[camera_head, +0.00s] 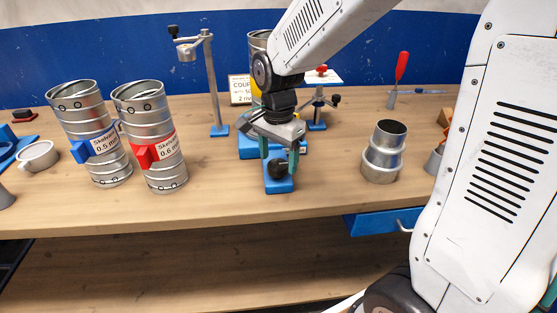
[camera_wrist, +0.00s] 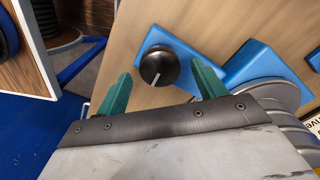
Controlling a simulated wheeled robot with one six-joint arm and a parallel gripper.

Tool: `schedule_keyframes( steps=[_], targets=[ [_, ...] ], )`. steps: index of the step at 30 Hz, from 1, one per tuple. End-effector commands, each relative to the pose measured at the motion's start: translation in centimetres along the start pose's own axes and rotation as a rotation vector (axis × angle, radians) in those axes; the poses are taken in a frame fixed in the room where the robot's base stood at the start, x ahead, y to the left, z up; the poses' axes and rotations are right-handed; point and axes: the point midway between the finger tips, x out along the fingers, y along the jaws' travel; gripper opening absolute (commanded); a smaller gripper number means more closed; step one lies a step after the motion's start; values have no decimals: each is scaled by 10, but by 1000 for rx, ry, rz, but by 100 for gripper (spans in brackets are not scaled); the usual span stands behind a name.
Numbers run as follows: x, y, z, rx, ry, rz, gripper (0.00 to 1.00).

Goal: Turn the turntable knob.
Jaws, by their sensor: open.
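The turntable knob (camera_head: 278,168) is a black round knob on a small blue block (camera_head: 279,186) near the front edge of the bench. In the wrist view the knob (camera_wrist: 158,66) shows a white pointer line on its face. My gripper (camera_head: 279,160) is open, its green fingers on either side of the knob. In the wrist view my gripper (camera_wrist: 160,90) has one finger left of the knob and one right of it, with a visible gap on the left. Contact on the right cannot be told. The blue turntable base (camera_head: 252,148) is behind, partly hidden by my gripper.
A blue-based stand (camera_head: 212,90) is behind. A stepped metal collar (camera_head: 383,155) stands at right. A blue drawer (camera_head: 372,222) sticks out below the bench edge.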

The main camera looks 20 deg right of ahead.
Motion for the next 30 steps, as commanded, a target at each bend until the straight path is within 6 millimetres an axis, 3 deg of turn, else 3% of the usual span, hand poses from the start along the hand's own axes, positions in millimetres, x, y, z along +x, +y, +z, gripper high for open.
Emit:
schedule_keyframes(
  steps=[4,13,18,30],
  targets=[
    [12,0,0,-1,0,1,70],
    [15,0,0,-2,0,0,70],
    [15,0,0,-2,0,0,25],
    [15,0,0,-56,0,0,25]
  ],
)
